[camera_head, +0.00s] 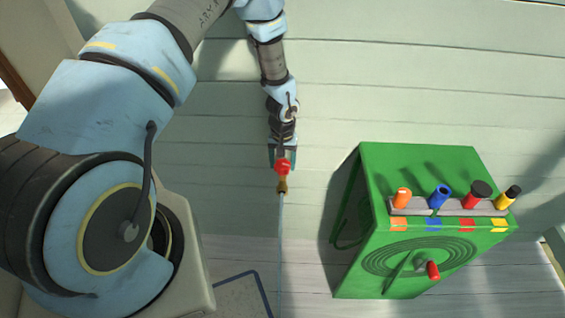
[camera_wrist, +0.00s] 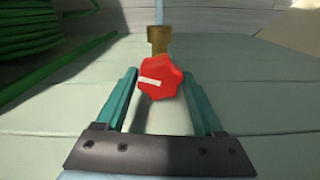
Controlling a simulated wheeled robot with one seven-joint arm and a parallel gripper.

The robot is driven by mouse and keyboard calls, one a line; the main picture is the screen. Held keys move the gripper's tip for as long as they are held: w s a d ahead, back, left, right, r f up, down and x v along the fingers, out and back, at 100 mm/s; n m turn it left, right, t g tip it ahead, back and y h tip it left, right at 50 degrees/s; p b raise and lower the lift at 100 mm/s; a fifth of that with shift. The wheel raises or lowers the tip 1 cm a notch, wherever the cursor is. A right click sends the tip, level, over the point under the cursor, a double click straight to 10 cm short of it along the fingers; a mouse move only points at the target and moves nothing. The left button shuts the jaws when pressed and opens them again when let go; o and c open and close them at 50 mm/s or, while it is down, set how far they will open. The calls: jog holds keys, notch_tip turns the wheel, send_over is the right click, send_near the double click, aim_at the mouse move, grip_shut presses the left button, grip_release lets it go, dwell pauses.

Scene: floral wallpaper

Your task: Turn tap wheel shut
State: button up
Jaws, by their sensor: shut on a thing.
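The red tap wheel (camera_head: 283,167) is in the middle of the head view, in front of a brass tap spout (camera_head: 282,186). A thin blue stream of water (camera_head: 281,240) runs down from the spout. My gripper (camera_head: 283,158) is at the wheel, its end close against the wall. In the wrist view, the wheel (camera_wrist: 161,78) is lobed, with a white mark slanting slightly, and the brass spout (camera_wrist: 158,40) and water (camera_wrist: 158,12) show beyond it. My gripper's teal fingers (camera_wrist: 162,95) lie on both sides of the wheel and are shut on it.
A green hose reel box (camera_head: 350,220) with a red crank handle (camera_head: 433,270) stands at the right. Several coloured nozzles sit in a grey rack (camera_head: 445,208) on it. The pale plank wall (camera_head: 400,80) is behind. A dark-edged mat (camera_head: 240,295) lies on the floor below.

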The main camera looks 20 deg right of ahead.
jog(key=shift+c, duration=0.4)
jog(key=shift+m, duration=0.4)
jog(key=shift+f+m+b, duration=0.1)
jog(key=shift+m+b, duration=0.65)
jog(key=shift+m, duration=0.15)
jog(key=m+b, duration=0.1)
jog(key=m, duration=0.3)
jog(key=shift+w+m+b, duration=0.1)
jog(key=shift+m+b, duration=0.2)
jog(key=m, duration=0.3)
jog(key=shift+w+a+m+b, duration=0.1)
jog(key=shift+m+b, duration=0.2)
jog(key=shift+b, duration=0.05)
jog(key=m, duration=0.4)
jog(key=shift+m, duration=0.4)
